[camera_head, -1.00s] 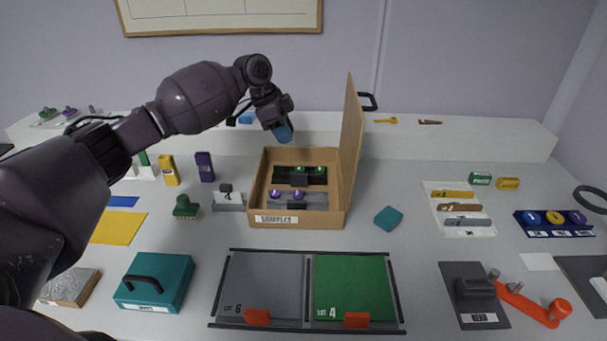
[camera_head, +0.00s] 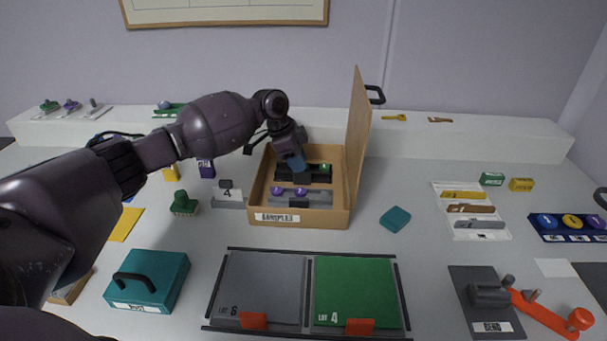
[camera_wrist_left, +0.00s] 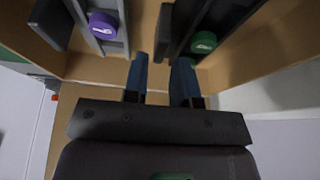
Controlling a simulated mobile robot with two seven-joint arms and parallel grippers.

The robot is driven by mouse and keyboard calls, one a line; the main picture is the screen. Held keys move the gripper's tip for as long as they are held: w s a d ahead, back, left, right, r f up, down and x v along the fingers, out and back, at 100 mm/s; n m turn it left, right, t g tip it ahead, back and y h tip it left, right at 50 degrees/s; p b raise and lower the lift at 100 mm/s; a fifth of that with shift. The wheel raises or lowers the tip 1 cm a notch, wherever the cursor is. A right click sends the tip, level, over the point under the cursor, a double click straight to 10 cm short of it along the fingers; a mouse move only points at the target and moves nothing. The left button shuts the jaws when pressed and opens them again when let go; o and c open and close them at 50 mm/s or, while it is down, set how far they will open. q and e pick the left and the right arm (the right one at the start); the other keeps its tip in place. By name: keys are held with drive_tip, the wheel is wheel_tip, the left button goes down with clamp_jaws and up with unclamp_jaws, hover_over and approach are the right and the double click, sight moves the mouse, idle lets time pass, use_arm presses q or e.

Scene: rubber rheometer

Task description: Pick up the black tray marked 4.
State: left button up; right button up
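An open cardboard box labelled SAMPLES (camera_head: 325,218) holds two trays. The black tray (camera_head: 319,173) lies at the back with green round pieces; a 4 on it is not readable. It also shows in the left wrist view (camera_wrist_left: 225,18), with a green piece (camera_wrist_left: 204,42). The grey tray (camera_head: 318,197) in front carries purple pieces (camera_head: 301,191). My left gripper (camera_head: 298,168) reaches down into the box over the black tray. In the left wrist view its blue fingers (camera_wrist_left: 160,62) are apart, and a dark part of the tray shows just beyond them. Contact is unclear. My right gripper is out of view.
The box's raised lid (camera_head: 358,140) stands on its right side. A grey holder marked 4 (camera_head: 228,195) and a green stamp-like piece (camera_head: 184,203) stand to its left. The rack with grey and green plates (camera_head: 308,256) lies in front. A teal block (camera_head: 395,219) is to the right.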

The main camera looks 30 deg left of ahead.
use_arm(q)
drive_tip(key=x, duration=0.4)
drive_tip(key=shift+s+a+f, duration=0.1)
drive_tip(key=shift+a, duration=0.1)
clamp_jaws()
